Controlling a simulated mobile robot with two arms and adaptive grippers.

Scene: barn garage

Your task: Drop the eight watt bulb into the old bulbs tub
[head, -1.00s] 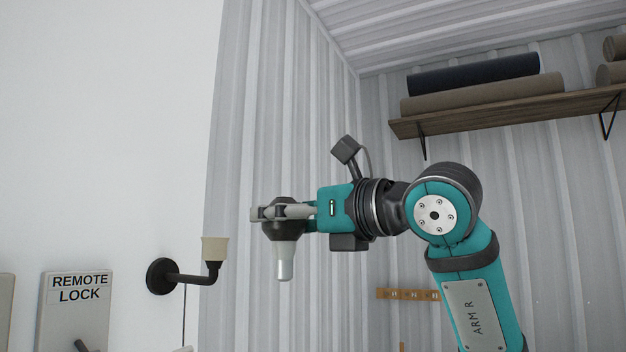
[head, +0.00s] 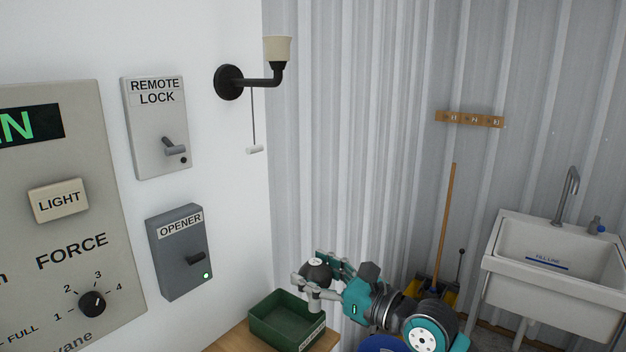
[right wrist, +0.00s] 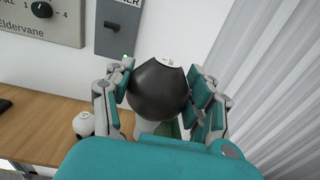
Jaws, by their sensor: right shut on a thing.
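My right gripper (head: 318,274) is shut around a dark round bulb (head: 316,268), with a finger on each side. The bulb has a white patch on top, its print too small to read, and its pale base points down. The green tub (head: 262,322) stands on the wooden bench at the bottom of the head view, its front label partly hidden. The bulb is above the tub's right side. In the right wrist view the bulb (right wrist: 157,90) fills the jaws, and a bit of green shows behind it. My left gripper is not in view.
A white round object (right wrist: 84,123) stands on the bench (right wrist: 45,135). Wall boxes labelled OPENER (head: 180,250) and REMOTE LOCK (head: 155,125), and a wall lamp (head: 277,50), are on the left wall. A sink (head: 555,265) stands at the right.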

